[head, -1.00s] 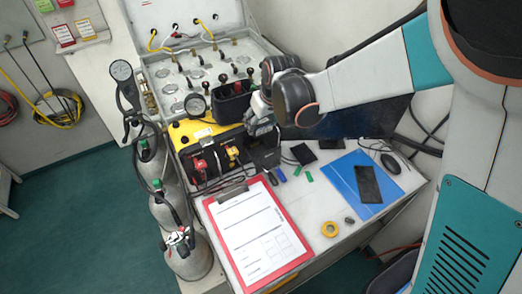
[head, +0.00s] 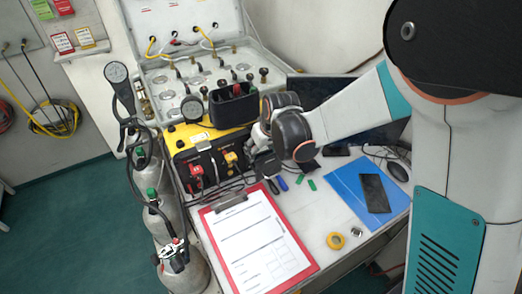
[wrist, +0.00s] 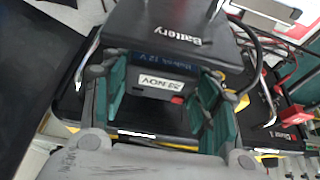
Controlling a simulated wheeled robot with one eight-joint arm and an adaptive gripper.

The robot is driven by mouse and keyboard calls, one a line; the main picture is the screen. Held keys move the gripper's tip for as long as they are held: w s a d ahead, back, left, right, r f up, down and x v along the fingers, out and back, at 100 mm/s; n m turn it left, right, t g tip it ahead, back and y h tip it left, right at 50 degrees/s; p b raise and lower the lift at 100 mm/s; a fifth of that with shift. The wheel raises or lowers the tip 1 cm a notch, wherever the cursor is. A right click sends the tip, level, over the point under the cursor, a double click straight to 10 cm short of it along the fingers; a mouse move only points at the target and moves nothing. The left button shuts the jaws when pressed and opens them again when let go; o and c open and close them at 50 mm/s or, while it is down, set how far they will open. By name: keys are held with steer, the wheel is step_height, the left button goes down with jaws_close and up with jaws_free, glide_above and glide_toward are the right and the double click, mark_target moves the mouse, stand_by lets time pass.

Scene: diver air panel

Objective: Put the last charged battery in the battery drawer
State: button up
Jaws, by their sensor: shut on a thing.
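In the head view my gripper (head: 262,138) is at the right front of the yellow air panel unit (head: 196,140). The battery is hidden there by my wrist. I cannot tell whether the battery touches the drawer.
A black open bin (head: 232,108) stands on the yellow unit. Red (head: 196,170) and yellow (head: 230,158) connectors with cables are left of my gripper. A red clipboard (head: 205,222), a blue folder (head: 345,190) and yellow tape (head: 335,240) lie on the table.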

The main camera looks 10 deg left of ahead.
steer(key=shift+f+b, duration=0.5)
steer(key=shift+f, duration=0.15)
steer(key=o, duration=1.4)
steer(key=shift+c, duration=0.2)
steer(key=shift+r+p, duration=0.45)
steer(key=shift+r, duration=0.15)
steer(key=p+v, duration=0.2)
steer(key=v, duration=1)
steer(key=shift+r+p, duration=0.1)
steer(key=shift+p, duration=0.2)
